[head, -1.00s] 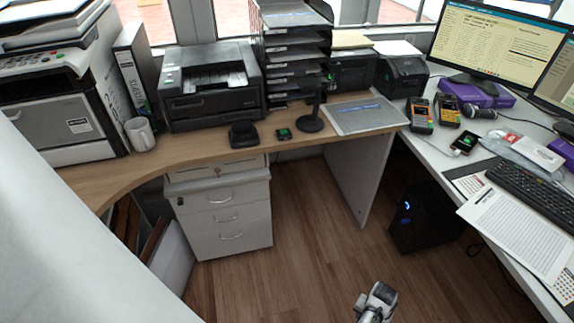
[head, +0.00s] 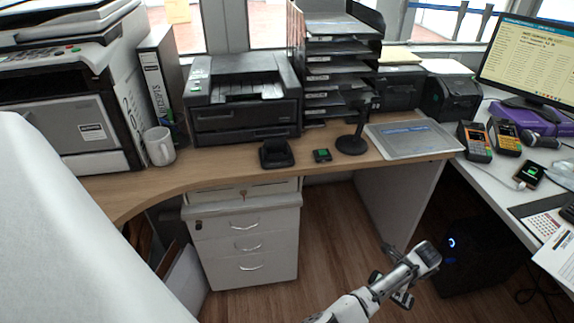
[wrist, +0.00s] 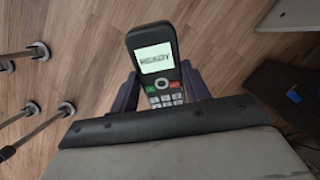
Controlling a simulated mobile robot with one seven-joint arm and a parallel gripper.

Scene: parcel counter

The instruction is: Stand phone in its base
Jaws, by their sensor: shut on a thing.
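My gripper (wrist: 160,88) is shut on the phone (wrist: 155,60), a black handset with a lit screen reading READY and a keypad. The dark fingers are at its two sides, and its lower end is hidden behind the gripper body. In the head view my arm reaches over the floor at the bottom, in front of the counter and below its top; the phone cannot be made out clearly there. The black phone base (head: 276,153) stands empty on the wooden counter (head: 215,168), in front of the printer and apart from my gripper.
A small device with a green screen (head: 322,155) and a black stand (head: 351,144) are right of the base. A printer (head: 243,105) is behind it, a mug (head: 159,146) to the left. A drawer unit (head: 245,238) is under the counter. Floor is open around my arm.

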